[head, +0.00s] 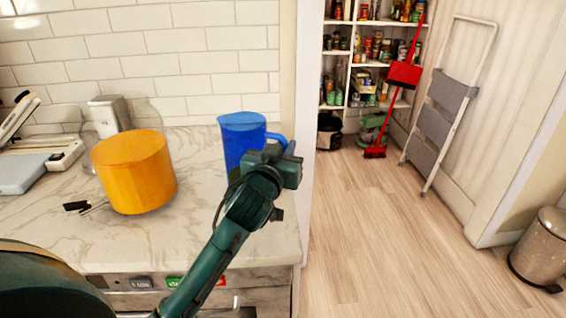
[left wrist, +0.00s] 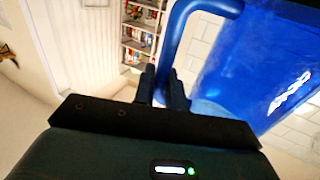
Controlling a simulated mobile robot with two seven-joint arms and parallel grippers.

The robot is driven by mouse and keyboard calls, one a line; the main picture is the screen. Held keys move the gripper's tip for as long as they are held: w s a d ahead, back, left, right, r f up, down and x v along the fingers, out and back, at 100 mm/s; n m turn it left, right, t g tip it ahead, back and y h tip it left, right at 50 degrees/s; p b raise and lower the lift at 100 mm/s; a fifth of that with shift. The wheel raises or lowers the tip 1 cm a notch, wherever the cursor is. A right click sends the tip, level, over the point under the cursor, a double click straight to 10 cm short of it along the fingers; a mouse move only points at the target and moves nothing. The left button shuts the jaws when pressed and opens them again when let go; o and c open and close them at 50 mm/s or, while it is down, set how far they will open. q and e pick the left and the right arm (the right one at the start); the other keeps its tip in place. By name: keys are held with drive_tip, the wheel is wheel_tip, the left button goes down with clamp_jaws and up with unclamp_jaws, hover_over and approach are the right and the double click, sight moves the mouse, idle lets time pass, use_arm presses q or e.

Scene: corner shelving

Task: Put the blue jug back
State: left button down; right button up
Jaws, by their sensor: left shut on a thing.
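The blue jug (head: 241,135) is upright at the right end of the marble counter in the head view, its handle to the right. My left gripper (head: 284,147) is at the handle side of the jug. In the left wrist view the jug (left wrist: 262,70) fills the upper right, and my left gripper (left wrist: 164,85) is shut on its handle. The jug's lower part is hidden behind my arm in the head view, so I cannot tell whether its base touches the counter. My right gripper is not in view.
An orange canister (head: 133,172) stands on the marble counter (head: 70,228), left of the jug, with a clear glass vessel behind it. A pantry shelf (head: 345,62), a red broom (head: 404,75), a folded step ladder (head: 440,105) and a bin (head: 540,248) are at right. The wooden floor is open.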

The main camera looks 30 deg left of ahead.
use_arm(q)
drive_tip(key=shift+f, duration=1.45)
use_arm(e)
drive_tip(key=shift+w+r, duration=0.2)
use_arm(q)
drive_tip(key=shift+f+b, duration=0.2)
drive_tip(key=shift+b, duration=0.1)
drive_tip(key=c, duration=1.4)
unclamp_jaws()
drive_tip(key=shift+c, duration=0.2)
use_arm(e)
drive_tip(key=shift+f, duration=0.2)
